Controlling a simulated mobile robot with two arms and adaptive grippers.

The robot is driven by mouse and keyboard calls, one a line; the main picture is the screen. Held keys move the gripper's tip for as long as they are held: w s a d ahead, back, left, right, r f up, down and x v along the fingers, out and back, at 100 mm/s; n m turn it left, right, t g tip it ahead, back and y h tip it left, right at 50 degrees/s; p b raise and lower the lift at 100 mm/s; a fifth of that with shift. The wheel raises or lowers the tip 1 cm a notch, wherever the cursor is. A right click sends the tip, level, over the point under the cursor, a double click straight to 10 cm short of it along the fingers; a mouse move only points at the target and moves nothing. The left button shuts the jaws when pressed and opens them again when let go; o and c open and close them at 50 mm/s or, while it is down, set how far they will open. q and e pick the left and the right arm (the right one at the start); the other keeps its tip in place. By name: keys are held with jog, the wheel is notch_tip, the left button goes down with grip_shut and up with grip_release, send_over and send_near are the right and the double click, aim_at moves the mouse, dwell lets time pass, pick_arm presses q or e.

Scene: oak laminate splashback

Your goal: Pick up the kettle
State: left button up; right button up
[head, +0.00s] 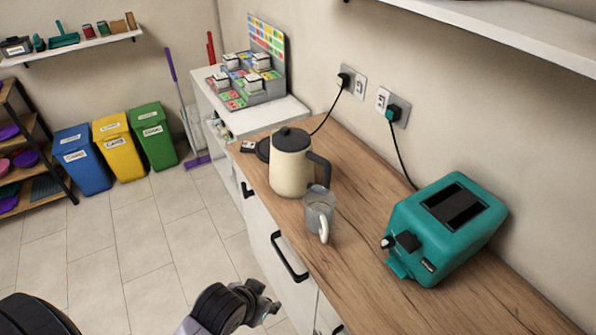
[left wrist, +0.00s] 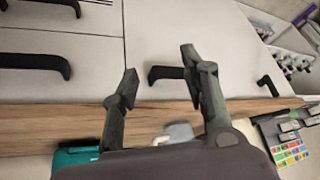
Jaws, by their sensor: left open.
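The cream kettle (head: 289,170) with black lid and black handle stands upright on the wooden counter. Its handle points to the right, towards the wall. My left gripper (head: 264,301) is low in front of the cabinet doors, apart from the kettle, nearer to me and below the counter top. In the left wrist view my left gripper (left wrist: 163,74) has its fingers spread and nothing between them. The palm hides much of the counter there, and I cannot clearly make out the kettle. My right gripper is not in view.
A grey see-through cup (head: 318,213) with a white handle stands just in front of the kettle. A teal toaster (head: 446,228) is on the right. A black cabinet handle (head: 288,257) juts out near my gripper. A white unit with boxes (head: 248,75) stands behind.

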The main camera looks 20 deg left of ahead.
pick_arm(q)
jog(key=w+d+r+t+h, duration=0.15)
jog(key=w+r+t, duration=0.65)
jog(key=w+r, duration=0.9)
jog(key=p, duration=0.2)
send_near(326, 176)
jog(key=w, duration=0.3)
jog(key=shift+w+d+f, duration=0.35)
jog(key=shift+w+f, duration=0.3)
jog(key=shift+f, duration=0.1)
jog(key=shift+w+f+p, duration=0.15)
jog(key=shift+w+p, duration=0.3)
jog(key=shift+w, duration=0.1)
jog(key=p+x, duration=0.1)
jog(key=x, duration=0.2)
jog(key=shift+f, duration=0.15)
jog(key=shift+w+f, duration=0.25)
jog(key=shift+w, duration=0.2)
jog(key=shift+c, duration=0.2)
grip_shut()
